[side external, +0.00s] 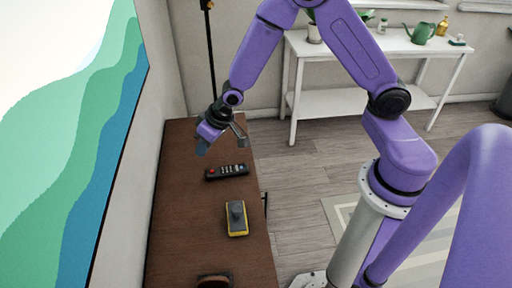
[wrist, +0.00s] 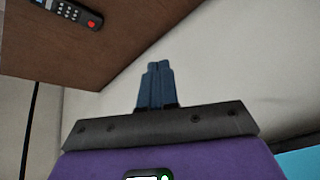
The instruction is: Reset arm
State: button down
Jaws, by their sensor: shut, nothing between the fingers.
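My gripper (side external: 201,150) is at the end of the purple arm, above the far part of the brown wooden cabinet top (side external: 180,215). In the wrist view its two dark blue fingers (wrist: 157,66) are together with nothing between them. A black remote (side external: 227,172) with a red button lies on the cabinet just in front of the gripper in the side view. The remote also shows at the top left of the wrist view (wrist: 75,10). The gripper is apart from it.
A yellow and grey device (side external: 236,218) lies on the cabinet nearer the camera. A dark brown object (side external: 214,281) sits at the near end, partly cut off. A wall with a green and blue picture (side external: 75,150) borders the cabinet's left. A white table (side external: 375,43) with plants and a green watering can (side external: 422,33) stands behind.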

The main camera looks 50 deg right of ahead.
jog(key=s+d+r+n+g, duration=0.1)
jog(key=s+d+r+n, duration=0.1)
jog(key=s, duration=0.8)
jog(key=s+d+r+n+g+h, duration=0.1)
jog(key=s+d+r+n+g, duration=0.1)
jog(key=s+r, duration=0.5)
jog(key=s+d+r+n+g+h, duration=0.1)
jog(key=s+d+r+n, duration=0.2)
jog(key=s, duration=1)
notch_tip(320, 180, up, 2)
jog(key=n, duration=0.3)
jog(key=shift+d+r, duration=0.25)
jog(key=shift+d, duration=0.1)
